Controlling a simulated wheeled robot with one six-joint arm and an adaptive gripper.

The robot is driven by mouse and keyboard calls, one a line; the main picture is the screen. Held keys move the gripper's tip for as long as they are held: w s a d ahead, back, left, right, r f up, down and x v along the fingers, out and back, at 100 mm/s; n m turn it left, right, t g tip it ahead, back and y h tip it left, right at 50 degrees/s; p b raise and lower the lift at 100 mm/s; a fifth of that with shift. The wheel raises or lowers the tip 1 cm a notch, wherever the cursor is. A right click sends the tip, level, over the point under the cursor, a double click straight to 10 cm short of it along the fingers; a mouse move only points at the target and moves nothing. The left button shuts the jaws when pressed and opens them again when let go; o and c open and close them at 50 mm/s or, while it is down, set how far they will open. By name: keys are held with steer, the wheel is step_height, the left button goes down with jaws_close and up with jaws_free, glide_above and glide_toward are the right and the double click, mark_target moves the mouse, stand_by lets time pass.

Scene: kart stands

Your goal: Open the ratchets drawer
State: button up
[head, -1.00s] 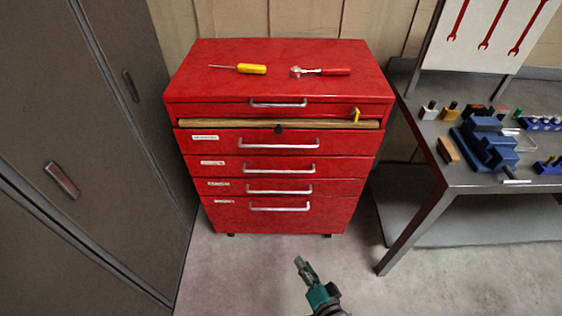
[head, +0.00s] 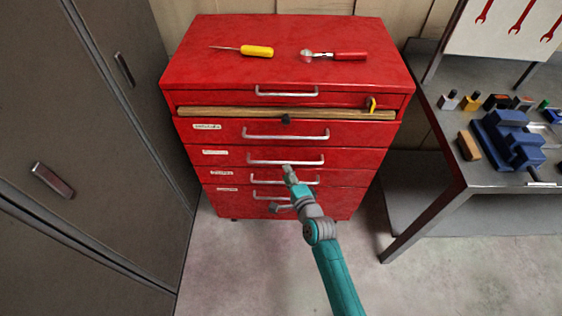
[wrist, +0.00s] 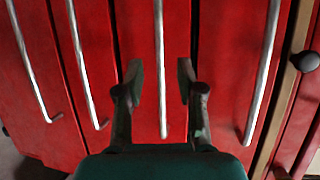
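A red tool chest (head: 290,78) has several drawers with silver bar handles and small white labels, too small to read. The labelled drawers look closed, and I cannot tell which label says ratchets. My gripper (head: 288,169) is in front of the second labelled drawer's handle (head: 260,160). In the wrist view my gripper (wrist: 161,78) is open, with one finger on each side of that handle (wrist: 159,40). I cannot tell whether the fingertips reach past the bar. My arm hides parts of the lower handles.
A yellow screwdriver (head: 256,51) and a red-handled ratchet (head: 349,55) lie on the chest top. A grey cabinet (head: 95,200) stands close on the left. A metal bench (head: 480,176) with a blue vise (head: 511,140) is on the right.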

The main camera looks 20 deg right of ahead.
mark_target(280, 162)
steer(key=shift+w+a+f, duration=0.1)
steer(key=shift+w+f, duration=0.1)
steer(key=shift+w, duration=0.95)
steer(key=shift+w+a+f, duration=0.1)
steer(key=shift+w+f, duration=0.15)
steer(key=shift+w, duration=0.85)
steer(key=shift+w+a+f, duration=0.1)
steer(key=shift+w+f, duration=0.1)
steer(key=shift+w, duration=0.95)
jaws_close()
